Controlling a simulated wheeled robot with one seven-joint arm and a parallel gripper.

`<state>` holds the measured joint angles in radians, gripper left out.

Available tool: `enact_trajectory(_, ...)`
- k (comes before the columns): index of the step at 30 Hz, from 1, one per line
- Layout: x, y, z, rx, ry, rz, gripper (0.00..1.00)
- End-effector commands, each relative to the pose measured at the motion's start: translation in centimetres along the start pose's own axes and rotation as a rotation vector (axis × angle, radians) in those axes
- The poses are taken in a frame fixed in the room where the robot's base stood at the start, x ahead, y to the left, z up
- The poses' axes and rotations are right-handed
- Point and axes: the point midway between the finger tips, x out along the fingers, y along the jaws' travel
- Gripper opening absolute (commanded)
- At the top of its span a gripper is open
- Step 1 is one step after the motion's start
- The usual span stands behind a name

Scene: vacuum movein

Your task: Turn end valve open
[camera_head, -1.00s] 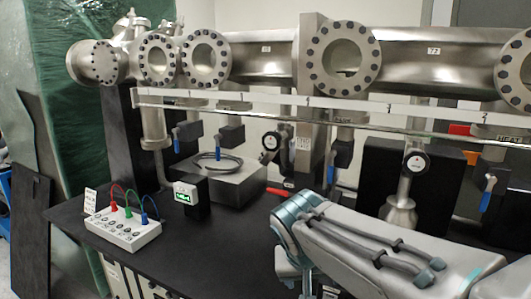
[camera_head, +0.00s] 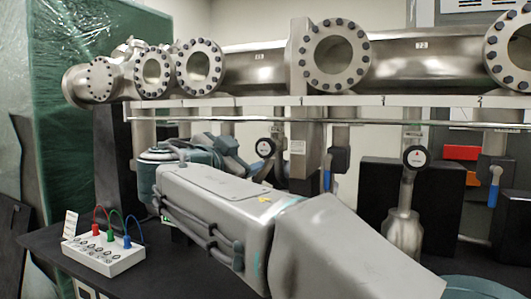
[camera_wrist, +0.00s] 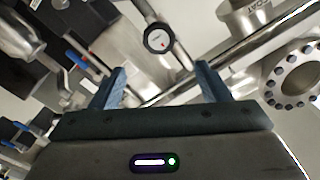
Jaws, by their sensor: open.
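My gripper (camera_wrist: 160,78) is open in the wrist view, with two blue-grey fingers apart and nothing between them. Beyond the fingertips is a round black-rimmed gauge (camera_wrist: 158,38) on a metal pipe. Blue valve handles (camera_wrist: 75,60) show at the left of the wrist view, outside the fingers. In the head view, blue-handled valves hang under the manifold at the middle (camera_head: 327,174) and right (camera_head: 494,188). Which one is the end valve cannot be told. My forearm hides the valves at the left of the bench, and my gripper is not clear there.
A steel manifold with large bolted flanges (camera_head: 336,54) runs above a long horizontal rail (camera_head: 400,124). A white box with coloured leads (camera_head: 104,254) sits on the black bench. Gauges (camera_head: 417,157) and black blocks (camera_head: 385,190) crowd the space below the rail.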

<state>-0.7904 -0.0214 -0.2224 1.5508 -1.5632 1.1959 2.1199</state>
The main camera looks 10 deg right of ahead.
Motion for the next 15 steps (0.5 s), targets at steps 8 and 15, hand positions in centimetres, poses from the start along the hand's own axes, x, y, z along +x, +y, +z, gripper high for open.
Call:
enact_trajectory(8, 5.5, 0.0, -0.2, -0.005, 0.000, 0.005, 0.70)
enact_trajectory(15, 10.2, 0.0, -0.1, -0.005, -0.001, 0.004, 0.70)
